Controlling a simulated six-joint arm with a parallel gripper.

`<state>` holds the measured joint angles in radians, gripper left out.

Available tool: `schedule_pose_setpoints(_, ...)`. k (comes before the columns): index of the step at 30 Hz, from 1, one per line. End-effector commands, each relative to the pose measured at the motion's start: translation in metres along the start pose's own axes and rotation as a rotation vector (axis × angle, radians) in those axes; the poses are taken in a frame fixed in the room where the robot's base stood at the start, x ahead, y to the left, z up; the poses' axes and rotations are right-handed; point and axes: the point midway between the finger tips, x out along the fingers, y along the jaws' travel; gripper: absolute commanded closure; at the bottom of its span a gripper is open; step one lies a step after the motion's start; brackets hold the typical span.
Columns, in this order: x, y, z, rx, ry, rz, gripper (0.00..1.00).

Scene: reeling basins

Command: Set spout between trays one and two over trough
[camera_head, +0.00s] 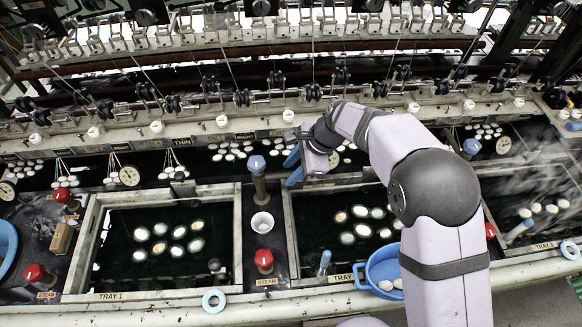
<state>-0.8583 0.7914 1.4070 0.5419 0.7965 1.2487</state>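The spout (259,188) between trays one and two is a brown post with a blue cap, on the dark divider. Which way its outlet points is unclear. A small white cup (262,222) is just in front of it. Tray one (88,240) is left of it and tray two (290,235) is right; both hold dark water and white cocoons. The trough (215,165) is the dark water channel behind the trays. My gripper (291,167) is just right of the spout's cap, with its two blue fingers apart and nothing visible between them. It appears apart from the spout.
Red-capped valves (264,260) marked steam stand on the dividers. Another blue-capped post (471,148) is beyond my arm. A blue basin (383,268) overlaps tray two's front rim. A reeling frame with spindles and threads (245,98) runs along the back.

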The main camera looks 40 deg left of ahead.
Motion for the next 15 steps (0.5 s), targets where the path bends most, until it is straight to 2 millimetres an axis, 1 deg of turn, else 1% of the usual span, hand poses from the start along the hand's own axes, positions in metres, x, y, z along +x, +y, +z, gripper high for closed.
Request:
schedule_pose_setpoints(4, 0.0059, -0.0003, 0.0002, 0.000, 0.000, -0.001, 0.67)
schedule_pose_setpoints(11, 0.0070, -0.0004, -0.0002, 0.000, 0.000, -0.002, 0.67)
schedule_pose_setpoints(12, 0.0070, -0.0003, -0.0002, 0.000, 0.000, -0.002, 0.70)
schedule_pose_setpoints(14, 0.0069, -0.0004, -0.0002, 0.000, 0.000, -0.002, 0.84)
schedule_pose_setpoints(15, 0.0068, -0.0004, -0.0002, 0.000, 0.000, -0.002, 0.94)
